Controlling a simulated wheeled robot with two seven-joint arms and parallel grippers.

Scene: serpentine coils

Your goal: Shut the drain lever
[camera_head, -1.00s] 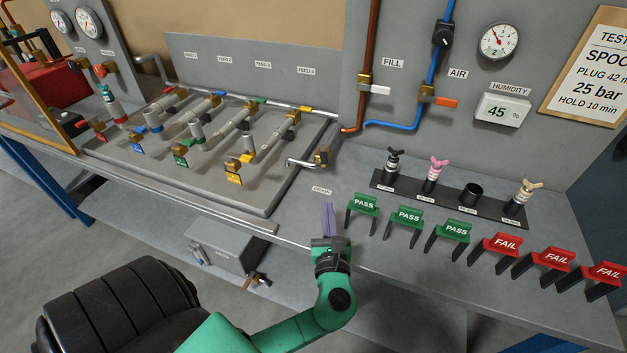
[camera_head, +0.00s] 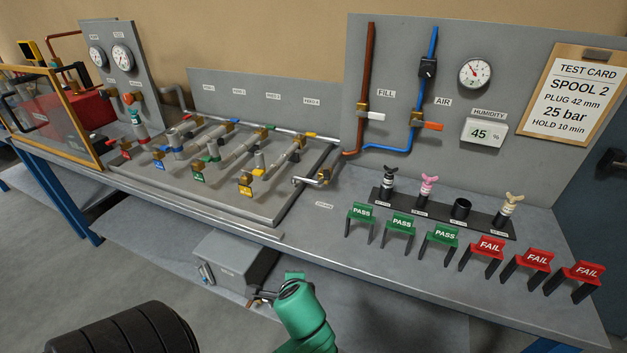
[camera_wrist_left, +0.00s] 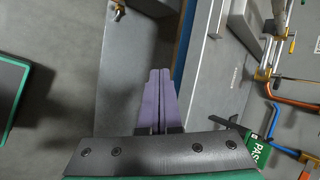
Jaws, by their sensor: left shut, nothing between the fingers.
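The drain valve (camera_head: 323,176) is a small brass body at the right end of the manifold plate, above the DRAIN label (camera_head: 324,206). Its lever is too small for me to tell its position. A brass valve also shows at the right of the left wrist view (camera_wrist_left: 264,75). My left gripper (camera_wrist_left: 161,72) has purple fingers pressed together, empty, over the lower shelf area and bench edge. In the head view its green arm comes up at the bottom centre, and the fingers are hidden. My right gripper is out of view.
A grey box (camera_head: 236,266) sits below the bench, with a brass tap (camera_wrist_left: 118,9) near it in the wrist view. Green PASS stands (camera_head: 361,214) and red FAIL stands (camera_head: 487,246) line the bench front. Plugs stand in a dark rack (camera_head: 440,213). Bare bench lies around the DRAIN label.

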